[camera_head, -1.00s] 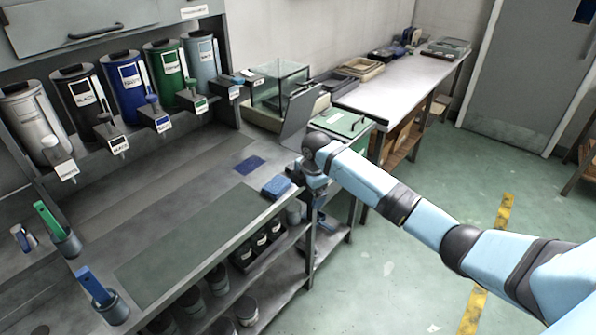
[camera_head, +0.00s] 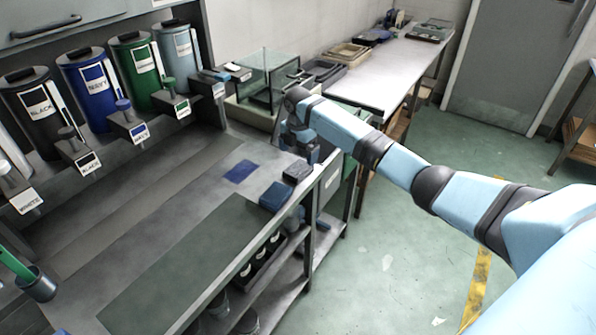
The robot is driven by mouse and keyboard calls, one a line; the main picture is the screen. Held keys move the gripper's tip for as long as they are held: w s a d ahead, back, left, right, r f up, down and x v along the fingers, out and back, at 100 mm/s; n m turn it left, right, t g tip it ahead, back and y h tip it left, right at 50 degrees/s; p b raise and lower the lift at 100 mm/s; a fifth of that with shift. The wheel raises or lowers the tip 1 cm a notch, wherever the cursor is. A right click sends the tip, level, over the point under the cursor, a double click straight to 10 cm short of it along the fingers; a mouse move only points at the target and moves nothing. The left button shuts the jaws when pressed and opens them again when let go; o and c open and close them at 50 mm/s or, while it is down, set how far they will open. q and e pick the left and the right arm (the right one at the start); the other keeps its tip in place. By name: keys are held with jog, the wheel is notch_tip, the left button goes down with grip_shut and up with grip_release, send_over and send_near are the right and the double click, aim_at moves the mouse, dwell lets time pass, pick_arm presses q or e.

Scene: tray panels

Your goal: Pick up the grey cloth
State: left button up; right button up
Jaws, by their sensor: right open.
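A folded dark grey cloth (camera_head: 297,171) lies near the right front edge of the workbench (camera_head: 185,215). A folded blue cloth (camera_head: 275,196) lies just in front of it. My right gripper (camera_head: 304,157) points down at the bench's right end, just behind and above the grey cloth, and is open. It seems apart from the cloth, though the gap is hard to judge. My left gripper is not in view.
A flat blue patch (camera_head: 240,171) lies on the bench to the left. Labelled dispensers, such as a green canister (camera_head: 133,72), line the back. A glass tank (camera_head: 268,78) stands beyond the gripper. The dark green mat (camera_head: 190,265) is clear.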

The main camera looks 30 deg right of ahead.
aim_at(298, 168)
jog(key=f, duration=0.6)
jog(key=shift+w+d+f, duration=0.1)
jog(key=shift+w+f, duration=0.1)
jog(key=c, duration=1)
